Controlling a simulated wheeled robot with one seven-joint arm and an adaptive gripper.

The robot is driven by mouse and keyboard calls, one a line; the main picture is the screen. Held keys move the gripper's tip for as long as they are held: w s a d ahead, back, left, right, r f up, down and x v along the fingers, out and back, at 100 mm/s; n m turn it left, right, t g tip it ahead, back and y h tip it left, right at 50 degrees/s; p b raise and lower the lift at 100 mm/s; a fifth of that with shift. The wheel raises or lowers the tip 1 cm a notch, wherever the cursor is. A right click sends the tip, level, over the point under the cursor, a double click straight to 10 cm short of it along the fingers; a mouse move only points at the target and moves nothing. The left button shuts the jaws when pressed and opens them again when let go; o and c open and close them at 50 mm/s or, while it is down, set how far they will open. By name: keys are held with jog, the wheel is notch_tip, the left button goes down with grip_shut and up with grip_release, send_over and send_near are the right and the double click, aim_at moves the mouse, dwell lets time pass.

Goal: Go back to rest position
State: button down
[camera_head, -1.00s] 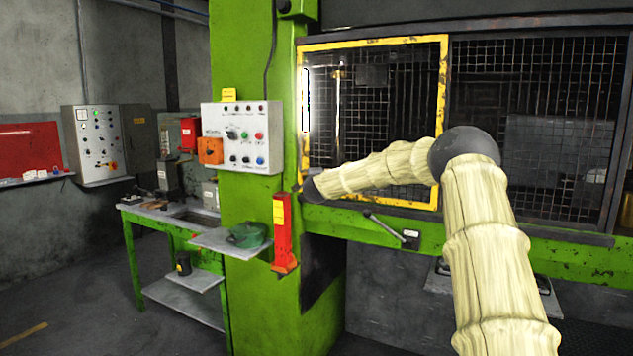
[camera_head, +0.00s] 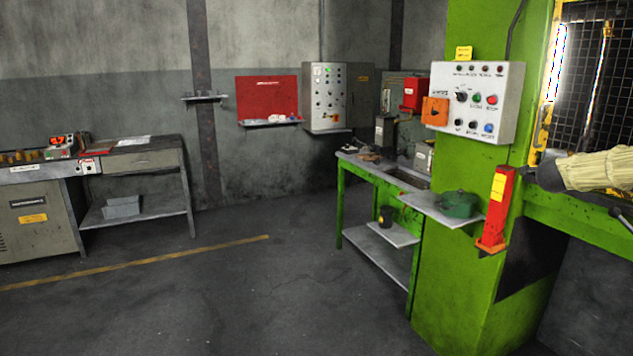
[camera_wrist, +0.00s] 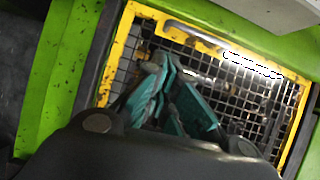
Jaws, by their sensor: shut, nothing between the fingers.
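My gripper shows in the wrist view (camera_wrist: 165,92), its teal-padded fingers shut together and holding nothing. Behind the fingers in that view is the press's yellow-framed mesh guard (camera_wrist: 262,82). My fingers are not visible in the head view. The green press frame (camera_head: 470,270) stands at the right, with a grey button panel (camera_head: 477,100) on it.
A green workbench (camera_head: 375,235) stands left of the press, with a small shelf holding a green item (camera_head: 457,204). A red upright box (camera_head: 496,208) is fixed to the press near my arm. Another bench (camera_head: 140,160) is at the far left. The floor between them is clear.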

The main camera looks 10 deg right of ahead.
jog(key=w+a+f+n+y, duration=0.2)
jog(key=a+f+n+y, duration=0.5)
jog(key=a+f, duration=1.6)
jog(key=s+a+f+n+g+y, duration=0.15)
jog(key=s+a+f+n, duration=0.25)
jog(key=s+a+f, duration=0.55)
jog(key=s+a+f+n+g+y, duration=0.15)
jog(key=a+f+n, duration=0.35)
jog(key=f, duration=0.9)
jog(key=s+a+f+n+g, duration=0.2)
jog(key=s+a+f+g, duration=0.1)
jog(key=s+a+f, duration=0.65)
jog(key=s+a+f+n+g, duration=0.2)
jog(key=s+a+f, duration=0.1)
jog(key=s, duration=1)
jog(key=s+a+f+n+g+y, duration=0.1)
jog(key=s+a+f+n+g, duration=0.1)
jog(key=s, duration=1.1)
jog(key=s+a+f+n+g, duration=0.3)
jog(key=s+a+f, duration=0.1)
jog(key=s, duration=1)
jog(key=shift+a+f+y, duration=0.3)
jog(key=shift+f+y, duration=0.1)
jog(key=shift+f, duration=0.5)
